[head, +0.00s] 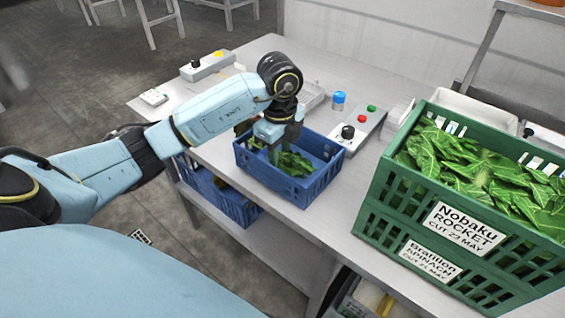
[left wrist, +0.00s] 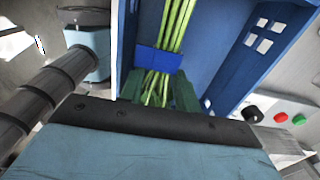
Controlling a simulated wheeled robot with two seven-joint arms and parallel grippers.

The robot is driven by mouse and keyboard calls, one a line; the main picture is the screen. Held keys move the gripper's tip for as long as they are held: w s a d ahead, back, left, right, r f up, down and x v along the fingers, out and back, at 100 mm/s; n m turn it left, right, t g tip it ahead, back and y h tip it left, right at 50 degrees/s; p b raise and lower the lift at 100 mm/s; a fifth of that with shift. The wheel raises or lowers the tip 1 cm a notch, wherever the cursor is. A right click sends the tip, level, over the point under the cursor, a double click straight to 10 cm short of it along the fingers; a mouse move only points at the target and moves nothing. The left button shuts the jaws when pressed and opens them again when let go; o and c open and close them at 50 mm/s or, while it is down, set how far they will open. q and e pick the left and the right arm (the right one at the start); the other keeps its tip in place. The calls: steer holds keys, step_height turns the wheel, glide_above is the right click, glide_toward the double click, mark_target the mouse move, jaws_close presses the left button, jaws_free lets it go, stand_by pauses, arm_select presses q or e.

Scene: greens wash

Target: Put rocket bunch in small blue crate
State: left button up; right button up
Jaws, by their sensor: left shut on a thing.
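The small blue crate (head: 274,185) stands on the grey table in the head view. My left gripper (head: 279,146) points down into it, shut on a rocket bunch (head: 293,163). Green leaves show inside the crate, below and beside the gripper. In the left wrist view the bunch's pale green stems (left wrist: 176,25) run away from the fingers, with a blue band (left wrist: 158,59) around them. The blue crate (left wrist: 228,75) surrounds them there. I cannot tell whether the bunch touches the crate floor. My right gripper is not in view.
A large green crate (head: 369,213) full of rocket leaves, labelled Nobaku Rocket, stands at the right. A control box (head: 357,134) with knob and buttons and a blue-capped jar (head: 338,101) are behind the blue crate. Another blue crate (head: 222,196) sits below the tabletop.

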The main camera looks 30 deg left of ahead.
mark_target(281, 164)
arm_select(q)
steer(key=shift+f, duration=0.75)
step_height(281, 164, down, 2)
steer(key=shift+f, duration=0.2)
steer(key=shift+w+f, duration=0.1)
steer(key=shift+f, duration=0.1)
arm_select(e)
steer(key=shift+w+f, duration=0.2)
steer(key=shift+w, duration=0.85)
